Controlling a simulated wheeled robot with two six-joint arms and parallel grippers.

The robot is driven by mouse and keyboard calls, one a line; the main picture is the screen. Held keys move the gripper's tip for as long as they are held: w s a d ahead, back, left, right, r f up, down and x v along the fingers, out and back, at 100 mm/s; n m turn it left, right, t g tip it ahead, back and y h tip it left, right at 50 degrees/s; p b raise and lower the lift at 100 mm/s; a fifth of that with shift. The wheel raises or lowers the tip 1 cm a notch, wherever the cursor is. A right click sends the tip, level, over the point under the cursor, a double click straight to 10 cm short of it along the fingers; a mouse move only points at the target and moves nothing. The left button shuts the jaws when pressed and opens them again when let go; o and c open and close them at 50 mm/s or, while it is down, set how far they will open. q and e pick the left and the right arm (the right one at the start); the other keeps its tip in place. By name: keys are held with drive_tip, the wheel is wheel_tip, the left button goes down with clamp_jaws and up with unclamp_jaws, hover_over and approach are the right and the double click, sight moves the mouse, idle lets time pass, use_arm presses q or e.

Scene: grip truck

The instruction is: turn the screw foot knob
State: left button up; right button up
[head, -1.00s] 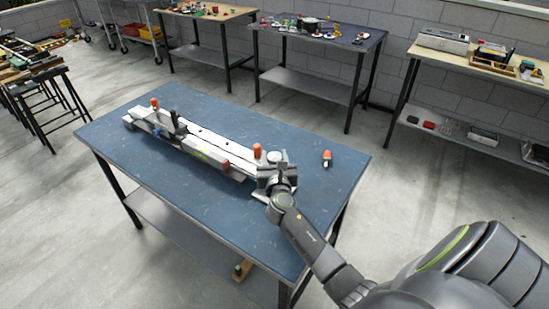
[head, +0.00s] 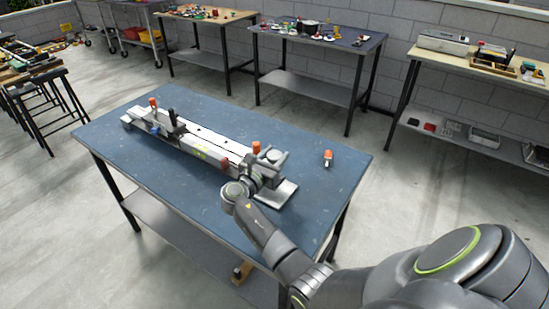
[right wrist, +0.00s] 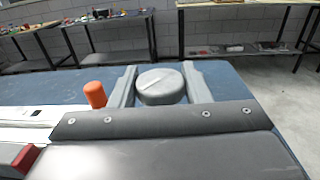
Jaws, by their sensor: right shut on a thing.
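The screw foot knob (head: 274,155) is a grey round knob at the near right end of a long pale metal fixture (head: 200,143) on the blue-topped table (head: 130,143). In the right wrist view the knob (right wrist: 160,86) has a light line across its top and sits between two grey fingers. My right gripper (head: 268,163) is shut on the knob, with one finger on each side. The lower part of the knob is hidden behind the gripper body. My left gripper is not in view.
A small orange-tipped item (head: 328,156) lies to the right. The table's right part is otherwise clear. Other benches stand behind.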

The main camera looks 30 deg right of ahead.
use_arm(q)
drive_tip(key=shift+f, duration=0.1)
use_arm(e)
drive_tip(key=shift+g, duration=0.3)
drive_tip(key=o, duration=1)
drive_tip(key=shift+c, duration=0.2)
